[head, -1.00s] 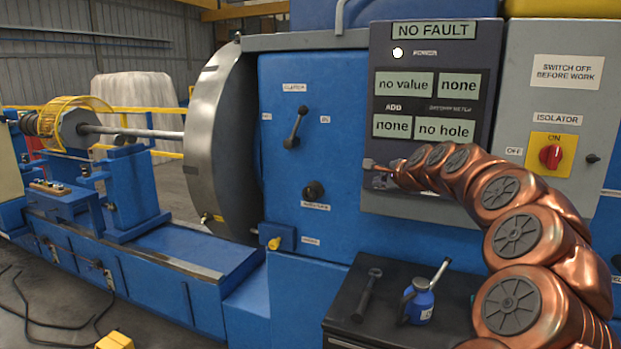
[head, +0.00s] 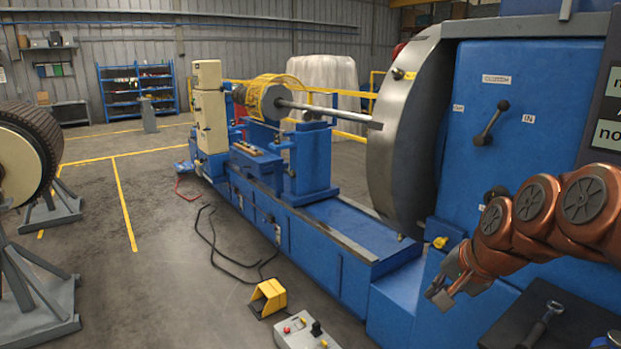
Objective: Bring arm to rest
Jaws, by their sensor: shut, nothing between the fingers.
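My copper-coloured arm comes in from the right edge of the head view, in front of the blue machine (head: 345,262). My gripper (head: 440,295) hangs at the arm's left end, pointing down and left. It is shut and empty. It shows in front of the machine's lower blue front, left of the black tool top (head: 520,325), apparently touching nothing. The machine's large grey disc (head: 405,130) stands behind and above it.
A yellow foot pedal (head: 268,298) and a grey control box (head: 305,332) with a red button are on the floor. Black cables lie nearby. A rotor (head: 38,140) on grey stands is at left. The floor between is open.

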